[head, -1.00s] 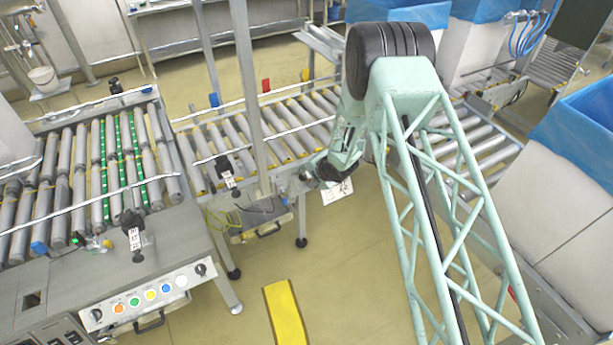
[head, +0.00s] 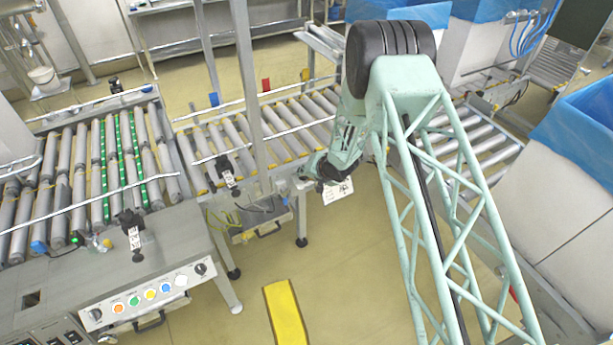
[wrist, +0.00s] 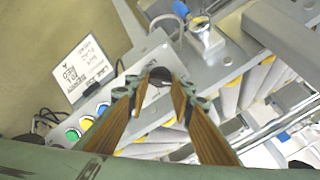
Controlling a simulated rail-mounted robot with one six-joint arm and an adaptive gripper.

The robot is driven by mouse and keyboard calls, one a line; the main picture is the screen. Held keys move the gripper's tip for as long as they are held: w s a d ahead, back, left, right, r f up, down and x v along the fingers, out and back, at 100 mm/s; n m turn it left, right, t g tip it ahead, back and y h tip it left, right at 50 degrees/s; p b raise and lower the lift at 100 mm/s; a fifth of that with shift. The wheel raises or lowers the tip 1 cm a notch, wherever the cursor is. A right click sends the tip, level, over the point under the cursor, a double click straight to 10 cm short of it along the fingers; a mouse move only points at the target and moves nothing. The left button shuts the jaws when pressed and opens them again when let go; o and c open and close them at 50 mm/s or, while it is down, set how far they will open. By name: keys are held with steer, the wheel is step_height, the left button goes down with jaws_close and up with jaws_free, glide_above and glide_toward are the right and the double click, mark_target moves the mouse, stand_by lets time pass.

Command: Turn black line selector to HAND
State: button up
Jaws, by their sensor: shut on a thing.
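In the wrist view the black selector (wrist: 160,73) sits on a grey panel (wrist: 146,60), with a label beside it too blurred to read. My gripper (wrist: 160,88) has its two tan fingers on either side of the selector, shut on it. The fingertips cover part of the knob, so its pointer direction cannot be told. In the head view my gripper is small beside the roller line, and my arm hides the selector.
Blue (wrist: 103,108), yellow (wrist: 86,122) and green (wrist: 72,133) buttons line the same panel. A white sign (wrist: 80,68) hangs beside it. Conveyor rollers (wrist: 229,92) lie to the right. In the head view another button panel (head: 150,293) stands at left.

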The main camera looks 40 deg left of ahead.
stand_by(0.3)
steer(key=o, duration=0.6)
steer(key=shift+d+r, duration=0.15)
steer(key=shift+r, duration=0.05)
steer(key=shift+v, duration=5.8)
steer(key=shift+s, duration=0.1)
